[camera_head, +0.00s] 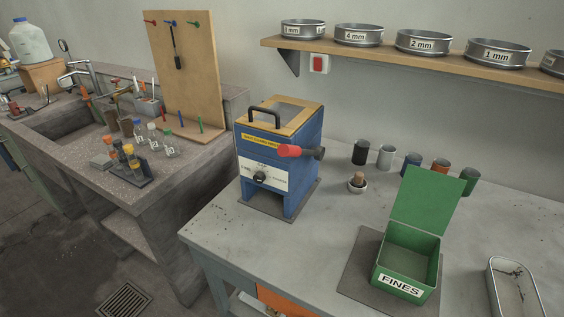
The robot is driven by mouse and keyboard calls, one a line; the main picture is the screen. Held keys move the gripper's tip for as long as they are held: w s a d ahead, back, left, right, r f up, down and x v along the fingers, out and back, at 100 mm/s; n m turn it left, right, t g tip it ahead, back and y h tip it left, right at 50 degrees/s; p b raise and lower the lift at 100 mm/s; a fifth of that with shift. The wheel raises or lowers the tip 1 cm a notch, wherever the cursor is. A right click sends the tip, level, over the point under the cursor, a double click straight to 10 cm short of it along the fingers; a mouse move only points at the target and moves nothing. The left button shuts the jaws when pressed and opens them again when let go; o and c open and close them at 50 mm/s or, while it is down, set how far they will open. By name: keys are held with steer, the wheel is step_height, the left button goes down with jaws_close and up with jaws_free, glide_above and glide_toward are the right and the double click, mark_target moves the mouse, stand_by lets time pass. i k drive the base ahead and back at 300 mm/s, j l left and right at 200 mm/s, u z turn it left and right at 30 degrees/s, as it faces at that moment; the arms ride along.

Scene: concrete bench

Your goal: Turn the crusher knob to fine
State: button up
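The crusher (275,160) is a blue box with a wooden top and a black handle, standing on a dark mat on the grey bench. Its black round knob (260,178) sits on a white label plate on the front face. The lettering around the knob is too small to read fully, so I cannot tell its setting. A red-gripped crank (290,151) sticks out from the crusher's front right, above the knob plate. My gripper is not in view.
An open green box labelled FINES (400,286) stands right of the crusher, lid raised. Several cups stand behind it near a small mortar (357,187). A metal tray (513,290) lies at far right. The bench front (225,235) is clear. A sieve shelf (420,60) hangs above.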

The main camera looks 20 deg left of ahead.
mark_target(259, 177)
steer(key=i+j, duration=0.1)
steer(key=j, duration=0.4)
steer(key=i+j, duration=0.1)
steer(key=j, duration=0.9)
steer(key=i+z, duration=0.05)
steer(key=i, duration=0.05)
